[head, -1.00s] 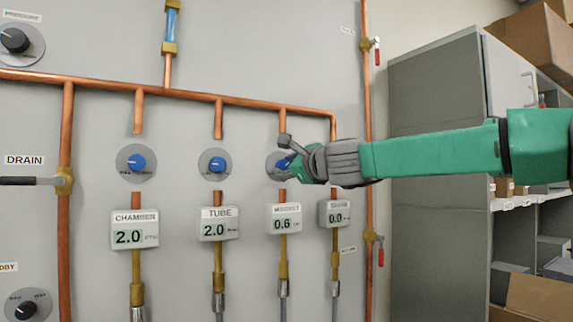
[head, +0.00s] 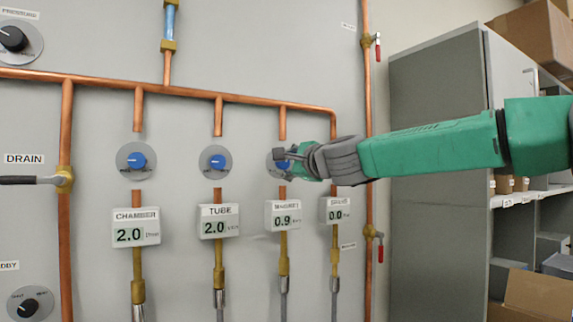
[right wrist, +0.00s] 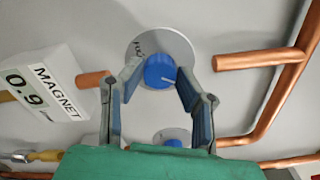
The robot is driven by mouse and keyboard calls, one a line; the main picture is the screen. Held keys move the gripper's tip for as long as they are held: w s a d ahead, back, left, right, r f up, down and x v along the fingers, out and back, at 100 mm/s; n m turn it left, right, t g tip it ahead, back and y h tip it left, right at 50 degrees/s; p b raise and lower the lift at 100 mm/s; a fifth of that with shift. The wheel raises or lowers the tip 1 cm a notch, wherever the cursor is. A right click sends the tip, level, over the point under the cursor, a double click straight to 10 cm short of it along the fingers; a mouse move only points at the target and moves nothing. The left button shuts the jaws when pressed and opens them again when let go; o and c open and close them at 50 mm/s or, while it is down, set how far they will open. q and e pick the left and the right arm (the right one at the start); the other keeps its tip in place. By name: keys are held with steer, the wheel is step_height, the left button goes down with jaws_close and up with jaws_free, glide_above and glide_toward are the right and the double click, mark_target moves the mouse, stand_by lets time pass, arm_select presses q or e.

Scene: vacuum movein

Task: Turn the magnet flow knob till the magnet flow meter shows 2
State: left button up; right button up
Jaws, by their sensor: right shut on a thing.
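The magnet flow knob (right wrist: 160,72) is a blue knob on a grey round plate. The magnet flow meter (head: 283,217) below it reads 0.9, and it also shows 0.9 in the right wrist view (right wrist: 38,90). My right gripper (head: 287,162) comes in from the right and is at the knob, mostly covering it in the head view. In the right wrist view its two fingers (right wrist: 160,78) are shut on the knob, one on each side. My left gripper is not in view.
To the left, the tube knob (head: 216,161) and chamber knob (head: 137,161) sit above meters reading 2.0. Another meter (head: 335,211) reading 0.0 is close to the right. Copper pipes (head: 368,140) run around the knobs. A grey shelf cabinet (head: 440,90) stands at the right.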

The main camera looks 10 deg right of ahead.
steer(key=shift+f, duration=0.3)
steer(key=o, duration=1.1)
steer(key=shift+w, duration=0.3)
steer(key=shift+s+d+r, duration=0.1)
steer(key=shift+s+r, duration=0.1)
steer(key=shift+s, duration=0.15)
steer(key=v, duration=1.1)
steer(key=shift+d+f, duration=0.2)
steer(key=shift+f, duration=0.05)
steer(key=shift+a, duration=0.1)
